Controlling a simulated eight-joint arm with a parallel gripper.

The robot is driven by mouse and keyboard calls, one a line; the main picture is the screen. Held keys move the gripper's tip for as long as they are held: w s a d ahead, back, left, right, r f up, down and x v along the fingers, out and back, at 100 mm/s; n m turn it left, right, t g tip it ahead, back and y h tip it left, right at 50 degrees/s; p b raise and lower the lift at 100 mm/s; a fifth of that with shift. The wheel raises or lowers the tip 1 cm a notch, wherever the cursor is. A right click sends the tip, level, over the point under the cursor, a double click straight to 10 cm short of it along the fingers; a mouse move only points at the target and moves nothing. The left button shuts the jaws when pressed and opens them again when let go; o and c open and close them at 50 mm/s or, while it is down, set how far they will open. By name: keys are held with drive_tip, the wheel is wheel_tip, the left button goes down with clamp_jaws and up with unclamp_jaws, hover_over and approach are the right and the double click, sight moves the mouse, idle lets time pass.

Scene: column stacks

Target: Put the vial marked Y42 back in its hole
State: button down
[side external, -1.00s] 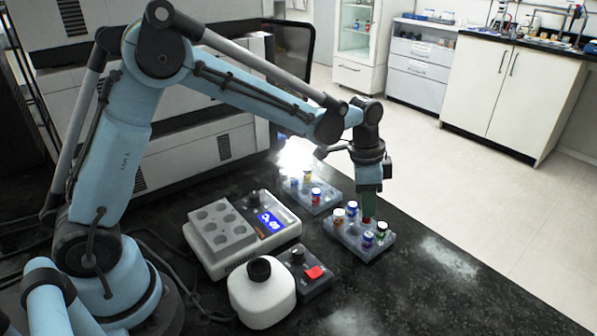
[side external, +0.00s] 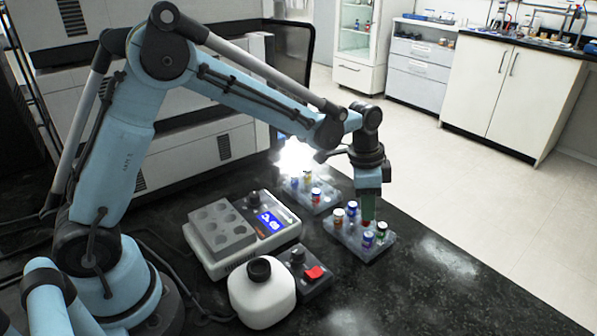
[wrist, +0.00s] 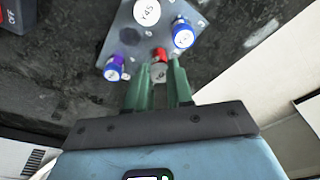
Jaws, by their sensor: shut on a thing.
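My gripper (wrist: 163,66) is shut on a vial (wrist: 160,53) with a red body and a greyish cap; its mark is too small to read. In the side external view my gripper (side external: 368,216) is over the near rack (side external: 345,243), pointing down, with a bit of red at its fingertips. The rack also shows in the wrist view (wrist: 128,28). Other vials stand in it around the held one: a white-capped vial marked Y45 (wrist: 147,12) and blue-rimmed vials (wrist: 183,36) and (wrist: 113,69). I cannot tell whether the held vial's bottom is inside a hole.
A second rack (side external: 318,208) with several vials stands behind. Left of the near rack are a device with a blue display and grey block (side external: 222,228), a white bottle (side external: 262,297) and a small box with a red switch (side external: 313,272). The bench right of the rack is clear.

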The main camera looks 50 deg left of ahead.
drive_tip(key=shift+f, duration=0.55)
drive_tip(key=c, duration=0.6)
unclamp_jaws()
drive_tip(key=shift+r, duration=0.15)
drive_tip(key=shift+r, duration=2.9)
